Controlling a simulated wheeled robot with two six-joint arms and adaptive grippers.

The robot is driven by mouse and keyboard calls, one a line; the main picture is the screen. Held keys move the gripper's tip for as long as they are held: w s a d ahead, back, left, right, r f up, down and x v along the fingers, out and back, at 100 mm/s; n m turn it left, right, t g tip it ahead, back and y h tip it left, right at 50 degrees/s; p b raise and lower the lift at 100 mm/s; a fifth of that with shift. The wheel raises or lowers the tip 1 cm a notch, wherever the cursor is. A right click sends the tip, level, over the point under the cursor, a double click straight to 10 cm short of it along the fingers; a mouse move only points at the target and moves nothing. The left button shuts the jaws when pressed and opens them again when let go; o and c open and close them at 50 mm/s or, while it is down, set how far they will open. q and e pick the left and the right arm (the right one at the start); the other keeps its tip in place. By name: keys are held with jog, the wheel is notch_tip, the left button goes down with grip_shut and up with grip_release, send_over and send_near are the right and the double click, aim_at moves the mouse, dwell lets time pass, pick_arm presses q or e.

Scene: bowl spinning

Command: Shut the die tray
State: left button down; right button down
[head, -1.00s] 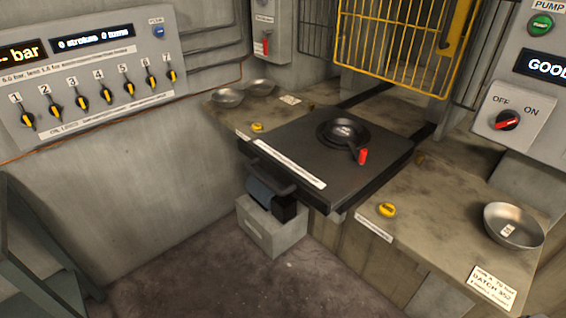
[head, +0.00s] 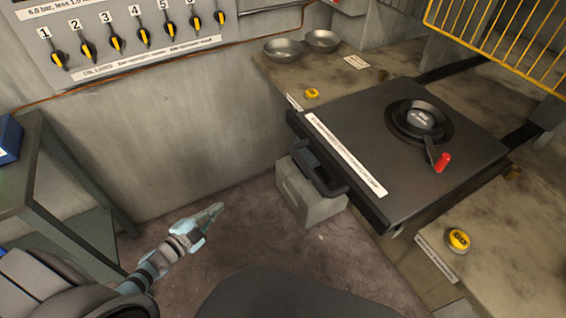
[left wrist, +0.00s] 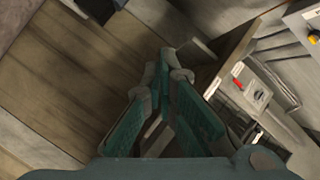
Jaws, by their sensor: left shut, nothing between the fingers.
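The die tray (head: 355,122) is a flat black slab with a white label strip along its front. It sits forward of the guard on dark rails (head: 458,67), jutting out past the bench edge. A dark bar handle (head: 318,172) is on its front side. A round black die (head: 422,118) with a red-tipped lever (head: 441,162) lies on its top. My left gripper (head: 214,210) is shut and empty, low over the floor, left of the handle and apart from it. Its teal fingers (left wrist: 173,62) also show in the left wrist view. My right gripper is out of view.
A grey block (head: 310,200) stands below the handle. A yellow mesh guard (head: 505,35) is at top right. Yellow buttons (head: 458,240) (head: 312,93) flank the tray. Two metal bowls (head: 282,50) sit behind. A green-grey stand (head: 75,175) is at left. Floor between is clear.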

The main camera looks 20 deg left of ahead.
pick_arm(q)
jog(key=w+d+r+m+h, duration=0.1)
jog(key=d+r+m+h, duration=0.1)
jog(key=r+m+h, duration=0.3)
jog(key=w+d+r+m+h, duration=0.1)
jog(key=w+r+m+h, duration=0.15)
jog(key=r, duration=0.45)
jog(key=m+g+h, duration=0.7)
jog(key=m+h, duration=0.1)
jog(key=m, duration=0.5)
send_near(299, 162)
jog(key=p+x, duration=0.1)
jog(key=x, duration=0.1)
jog(key=f+x, duration=0.1)
jog(key=x, duration=0.1)
jog(key=shift+w+d+p, duration=0.15)
jog(key=shift+d+p, duration=0.2)
jog(key=shift+p, duration=0.05)
jog(key=shift+w+d+r, duration=0.15)
jog(key=shift+w, duration=0.4)
